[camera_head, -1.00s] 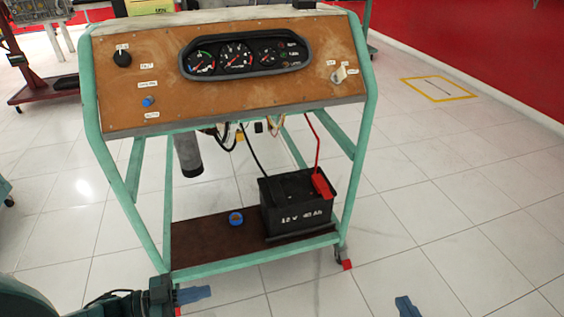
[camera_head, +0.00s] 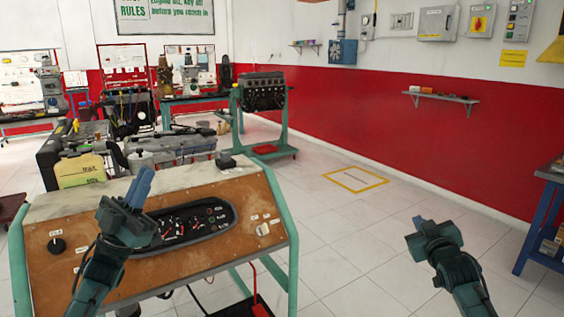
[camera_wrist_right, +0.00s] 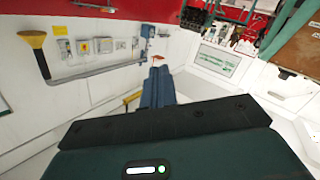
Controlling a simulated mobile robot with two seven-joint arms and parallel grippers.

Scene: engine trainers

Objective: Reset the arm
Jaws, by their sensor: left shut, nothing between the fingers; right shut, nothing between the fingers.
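My left gripper (camera_head: 140,187) is raised in front of the engine trainer panel (camera_head: 100,262) in the head view. Its blue fingers are together, point up and hold nothing; it hides part of the panel and the gauge cluster (camera_head: 216,214). My right gripper (camera_head: 418,222) is raised over bare floor, to the right of the trainer and apart from it. In the right wrist view its blue fingers (camera_wrist_right: 157,88) are closed together and empty. The panel also carries a black knob (camera_head: 57,244) and an ignition switch (camera_head: 263,229).
An engine on a green stand (camera_head: 262,92) and a cluttered bench with a yellowish container (camera_head: 80,172) stand behind the trainer. A blue-framed table (camera_head: 540,225) is at the right edge. The floor between is clear, with a yellow-outlined rectangle (camera_head: 356,179).

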